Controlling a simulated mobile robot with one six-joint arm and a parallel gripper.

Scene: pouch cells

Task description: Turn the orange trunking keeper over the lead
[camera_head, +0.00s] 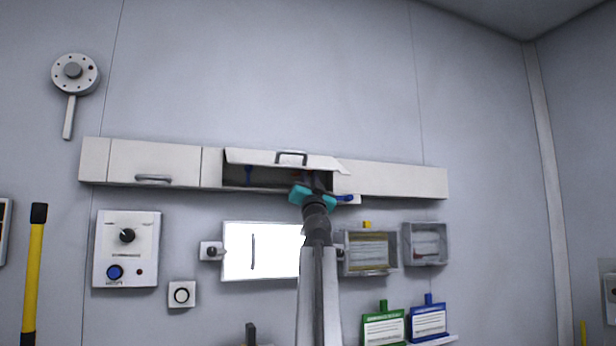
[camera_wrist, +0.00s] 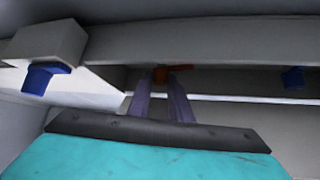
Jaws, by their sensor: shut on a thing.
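The orange keeper (camera_wrist: 174,70) shows in the wrist view at the tips of my gripper (camera_wrist: 165,80). My two purple-grey fingers are close together and shut on it. In the head view, my gripper (camera_head: 314,182) reaches up into the open middle section of the white wall trunking (camera_head: 395,180). A small orange-red spot, probably the keeper, shows beside the fingers there, mostly hidden. I cannot make out the lead or tell whether the keeper lies across it.
The trunking's flap (camera_head: 265,158) stands raised above the opening. Blue pieces sit at the opening's left (camera_head: 248,174) and right (camera_head: 345,198). Below are a bright panel (camera_head: 240,262), wall boxes (camera_head: 425,228) and a control box (camera_head: 128,270).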

